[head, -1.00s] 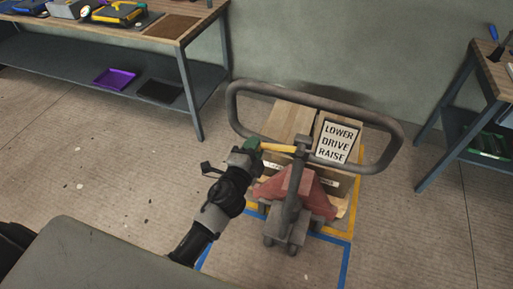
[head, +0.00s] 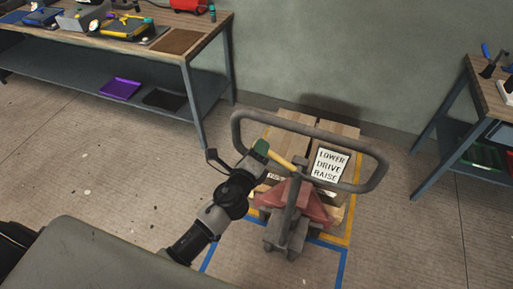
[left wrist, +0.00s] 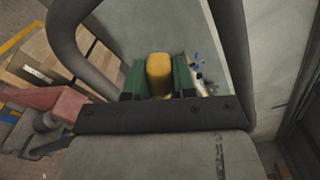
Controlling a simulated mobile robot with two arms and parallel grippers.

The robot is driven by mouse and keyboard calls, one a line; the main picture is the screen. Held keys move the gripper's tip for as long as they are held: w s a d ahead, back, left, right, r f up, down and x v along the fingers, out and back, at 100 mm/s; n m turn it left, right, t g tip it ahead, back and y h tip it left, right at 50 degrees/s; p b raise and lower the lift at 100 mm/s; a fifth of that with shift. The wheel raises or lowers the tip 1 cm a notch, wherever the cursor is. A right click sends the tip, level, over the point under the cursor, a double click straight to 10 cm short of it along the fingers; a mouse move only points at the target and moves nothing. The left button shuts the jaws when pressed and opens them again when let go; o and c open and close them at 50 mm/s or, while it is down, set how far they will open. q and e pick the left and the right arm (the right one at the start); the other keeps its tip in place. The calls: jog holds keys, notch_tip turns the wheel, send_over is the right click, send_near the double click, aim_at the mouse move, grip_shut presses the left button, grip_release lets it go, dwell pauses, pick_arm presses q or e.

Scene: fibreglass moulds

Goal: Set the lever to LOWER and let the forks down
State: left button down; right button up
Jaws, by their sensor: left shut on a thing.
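The pallet truck (head: 293,204) stands with its red body and grey looped handle (head: 375,172) in front of a load of boxes (head: 339,133). The yellow lever (head: 284,162) slants up to the left from the handle's stem. My left gripper (head: 261,149), with green fingers, is shut on its outer end. In the left wrist view, the lever (left wrist: 160,70) sits between the two green fingers. A sign (head: 328,165) on the handle reads LOWER, DRIVE, RAISE from top to bottom. The forks are hidden under the load. My right gripper is not in view.
A workbench (head: 160,43) with tools and a lower shelf stands at the back left. Another bench (head: 493,95) stands at the right. Yellow and blue floor tape (head: 343,262) borders the truck's place. The floor left of the truck is clear.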

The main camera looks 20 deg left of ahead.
pick_arm(q)
jog(key=shift+d+r, duration=0.1)
jog(key=shift+r, duration=0.05)
dwell(0.4)
jog(key=c, duration=0.9)
grip_release()
jog(key=shift+s, duration=0.15)
jog(key=s+b, duration=0.1)
jog(key=s, duration=0.2)
jog(key=s+b, duration=0.1)
jog(key=s, duration=0.3)
jog(key=s+b, duration=0.1)
jog(key=s, duration=0.2)
jog(key=shift+s+a, duration=0.3)
jog(key=shift+a, duration=0.05)
